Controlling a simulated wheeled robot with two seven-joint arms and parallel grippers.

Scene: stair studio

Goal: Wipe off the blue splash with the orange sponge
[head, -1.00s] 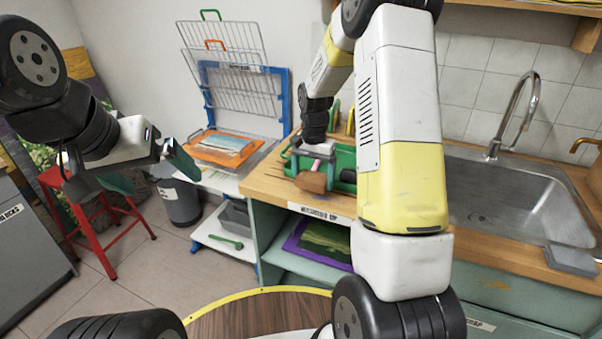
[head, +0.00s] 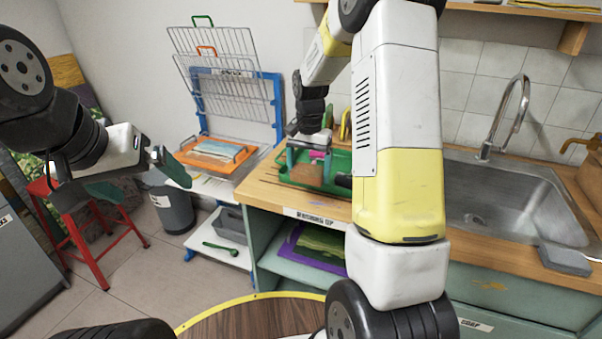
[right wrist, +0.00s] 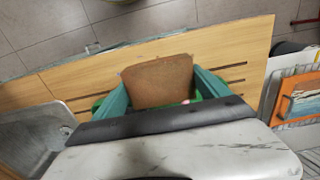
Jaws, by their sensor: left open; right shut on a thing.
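The orange-brown sponge (head: 307,174) is held in my right gripper (head: 306,160), over the green tray on the wooden counter. In the right wrist view the sponge (right wrist: 158,82) sits between the two teal fingers, which press on its sides. My left gripper (head: 141,177) is open and empty, in the air at the left, well away from the counter. I cannot make out a blue splash in either view; my right arm hides part of the counter.
The green tray (head: 339,166) lies on the wooden counter (head: 262,190). A steel sink (head: 500,200) is at the right. A wire rack with an orange tray (head: 236,155) stands behind at the left. A red stool (head: 104,225) and a grey bin (head: 178,208) are on the floor.

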